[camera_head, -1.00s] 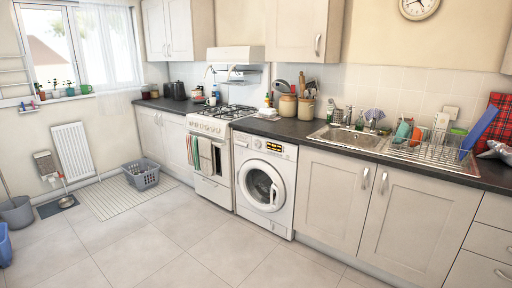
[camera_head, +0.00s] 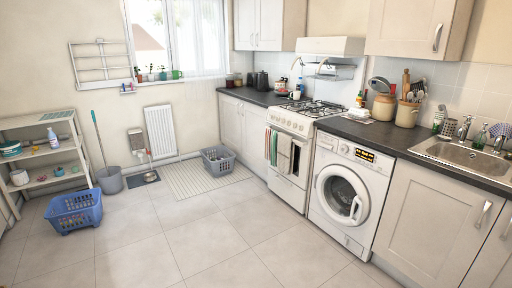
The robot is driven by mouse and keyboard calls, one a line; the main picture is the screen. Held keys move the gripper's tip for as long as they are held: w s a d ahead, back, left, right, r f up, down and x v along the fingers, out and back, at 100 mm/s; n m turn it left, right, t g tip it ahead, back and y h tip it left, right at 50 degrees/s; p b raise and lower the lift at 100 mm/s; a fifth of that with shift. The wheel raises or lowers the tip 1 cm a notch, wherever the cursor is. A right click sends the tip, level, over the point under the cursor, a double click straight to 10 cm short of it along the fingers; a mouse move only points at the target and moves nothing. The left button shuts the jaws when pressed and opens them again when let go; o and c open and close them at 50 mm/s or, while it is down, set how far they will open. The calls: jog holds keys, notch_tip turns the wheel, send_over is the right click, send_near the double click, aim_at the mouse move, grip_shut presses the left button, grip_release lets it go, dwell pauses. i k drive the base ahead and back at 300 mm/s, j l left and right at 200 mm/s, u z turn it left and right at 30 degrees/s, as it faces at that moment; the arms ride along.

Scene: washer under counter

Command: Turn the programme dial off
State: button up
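The white washing machine (camera_head: 345,198) stands under the counter at the right of the head view, between the cooker and a cupboard. Its round door (camera_head: 340,195) looks shut. The control panel runs along its top edge, with a lit orange display (camera_head: 364,155). A small round programme dial (camera_head: 343,148) appears just left of the display; it is too small to read its setting. My gripper is not in the picture.
The cooker (camera_head: 290,150) with hanging towels stands left of the washer. A grey basket (camera_head: 217,160) and a blue basket (camera_head: 75,210) sit on the floor. A shelf unit (camera_head: 45,158) is at far left. The tiled floor (camera_head: 200,245) before the washer is clear.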

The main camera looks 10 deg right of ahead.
aim_at(343, 149)
jog(key=i, duration=1.35)
jog(key=i+j+z, duration=0.1)
jog(key=i, duration=1.25)
jog(key=i+j, duration=0.15)
jog(key=i, duration=1.2)
jog(key=i+z, duration=0.4)
jog(key=k+j, duration=0.05)
